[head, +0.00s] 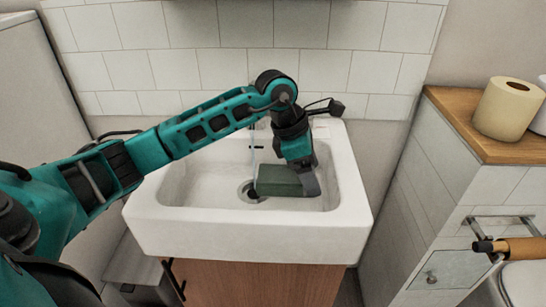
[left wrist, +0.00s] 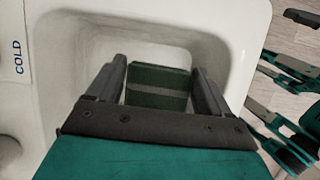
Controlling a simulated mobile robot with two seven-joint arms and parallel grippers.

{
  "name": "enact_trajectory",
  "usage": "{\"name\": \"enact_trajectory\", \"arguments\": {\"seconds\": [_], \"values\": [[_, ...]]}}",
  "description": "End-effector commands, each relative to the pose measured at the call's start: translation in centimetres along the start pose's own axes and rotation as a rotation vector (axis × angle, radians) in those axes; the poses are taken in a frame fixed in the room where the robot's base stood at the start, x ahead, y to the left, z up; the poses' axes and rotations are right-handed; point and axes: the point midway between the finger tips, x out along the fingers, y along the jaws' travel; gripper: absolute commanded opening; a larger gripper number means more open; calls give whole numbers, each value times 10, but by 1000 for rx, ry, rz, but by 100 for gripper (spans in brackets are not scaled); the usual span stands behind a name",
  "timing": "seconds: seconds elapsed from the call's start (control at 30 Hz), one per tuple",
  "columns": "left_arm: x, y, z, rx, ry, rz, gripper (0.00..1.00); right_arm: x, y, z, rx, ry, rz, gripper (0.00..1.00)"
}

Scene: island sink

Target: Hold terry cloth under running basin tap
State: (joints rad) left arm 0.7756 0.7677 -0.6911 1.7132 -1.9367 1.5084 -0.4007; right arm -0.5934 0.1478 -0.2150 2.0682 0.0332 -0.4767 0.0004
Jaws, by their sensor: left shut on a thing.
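The terry cloth (head: 280,181) shows as a dark green folded block inside the white basin (head: 225,245). My left gripper (head: 310,181) points down into the basin and is shut on the right end of the cloth. The cloth also shows between the two fingers in the left wrist view (left wrist: 160,80). A thin pale water stream (head: 253,155) falls at the left end of the cloth, close to the drain (head: 246,190); I cannot tell whether it strikes the cloth. My arm hides most of the tap.
A "COLD" label (left wrist: 18,58) lies on the basin rim. A tiled wall (head: 220,70) stands close behind. At the right, a wood-topped ledge (head: 455,120) carries a paper roll (head: 507,108). The basin has bare room left of the cloth.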

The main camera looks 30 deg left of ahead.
Motion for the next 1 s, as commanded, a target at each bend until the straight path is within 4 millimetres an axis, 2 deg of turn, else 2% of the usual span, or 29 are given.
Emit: {"name": "enact_trajectory", "arguments": {"seconds": [0.33, 1.0], "values": [[-3, -3, 3, 2, -1, 0, 40, -2, 1, -2, -4, -2, 0, 100], [-30, -45, 34, 1, 0, 0, 40, -19, 0, -28, -3, 0, 0, 100]]}}
